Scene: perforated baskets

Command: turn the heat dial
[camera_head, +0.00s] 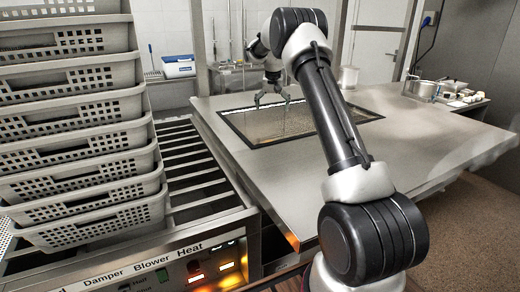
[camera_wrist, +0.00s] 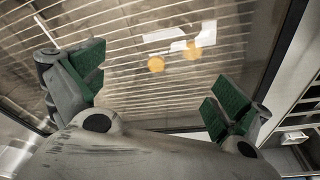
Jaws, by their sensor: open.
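The heat dial (camera_head: 193,266) is a small dark round knob under the word Heat on the metal control panel (camera_head: 165,262), at the bottom of the head view. Glowing orange displays sit beside and below it. Which way it is turned is too small to tell. My gripper (camera_head: 272,99) is far back from the dial, over the dark-framed inset panel (camera_head: 228,116) of the steel table. In the wrist view my gripper (camera_wrist: 155,76) has its green-padded fingers spread wide, with nothing between them. The dial cannot be made out in the wrist view.
Stacked grey perforated baskets (camera_head: 80,150) stand at the left on a slatted rack (camera_head: 190,165). The steel table (camera_head: 420,135) is mostly bare. Metal pots (camera_head: 422,88) stand at the back right. A blue and white box (camera_head: 179,66) is at the back.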

